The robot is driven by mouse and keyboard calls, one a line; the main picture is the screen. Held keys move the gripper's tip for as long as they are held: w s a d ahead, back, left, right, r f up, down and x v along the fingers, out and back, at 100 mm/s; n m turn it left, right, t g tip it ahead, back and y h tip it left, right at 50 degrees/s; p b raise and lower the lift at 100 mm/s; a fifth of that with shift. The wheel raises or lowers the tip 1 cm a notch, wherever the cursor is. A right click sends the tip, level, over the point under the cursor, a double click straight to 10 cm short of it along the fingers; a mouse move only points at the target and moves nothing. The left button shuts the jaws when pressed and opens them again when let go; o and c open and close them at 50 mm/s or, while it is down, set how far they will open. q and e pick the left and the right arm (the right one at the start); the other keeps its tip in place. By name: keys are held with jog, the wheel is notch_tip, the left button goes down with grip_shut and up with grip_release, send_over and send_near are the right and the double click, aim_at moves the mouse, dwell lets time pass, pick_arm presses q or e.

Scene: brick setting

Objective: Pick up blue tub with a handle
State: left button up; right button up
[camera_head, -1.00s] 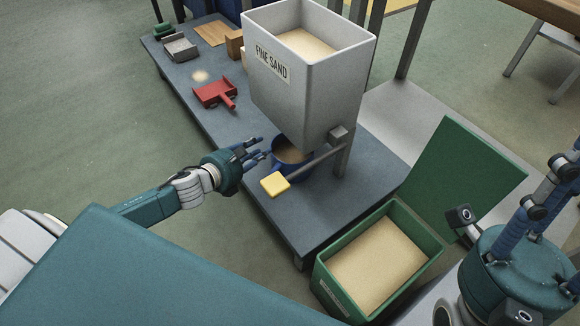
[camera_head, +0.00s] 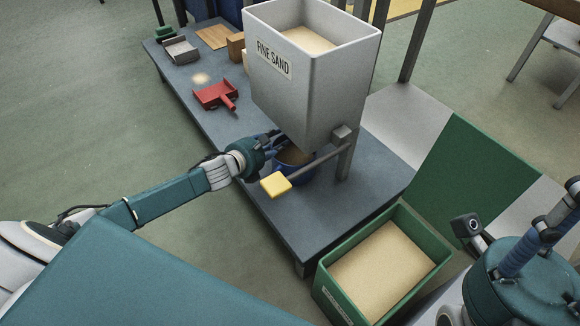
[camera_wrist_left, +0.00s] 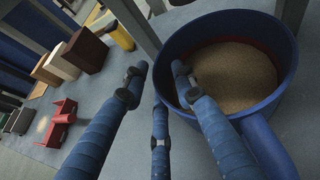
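The blue tub (camera_head: 301,178) stands on the grey bench under the sand hopper's spout, with sand in it. It fills the right of the left wrist view (camera_wrist_left: 278,42), where its thick blue handle (camera_wrist_left: 264,146) points down toward the picture's lower right. My left gripper (camera_head: 268,143) is at the tub's left side in the head view. Its blue fingers (camera_wrist_left: 160,84) are spread. One finger overlaps the tub's rim and the others are outside the wall; contact cannot be told. My right gripper (camera_head: 528,238) is at the lower right, partly cut off, with its fingertips unclear.
The grey FINE SAND hopper (camera_head: 310,85) hangs over the tub, and its lever with a yellow pad (camera_head: 275,184) crosses in front. A green sand bin (camera_head: 430,235) stands at the front right.

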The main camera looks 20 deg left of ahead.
pick_arm(q)
grip_shut()
jog(key=shift+r, duration=0.1)
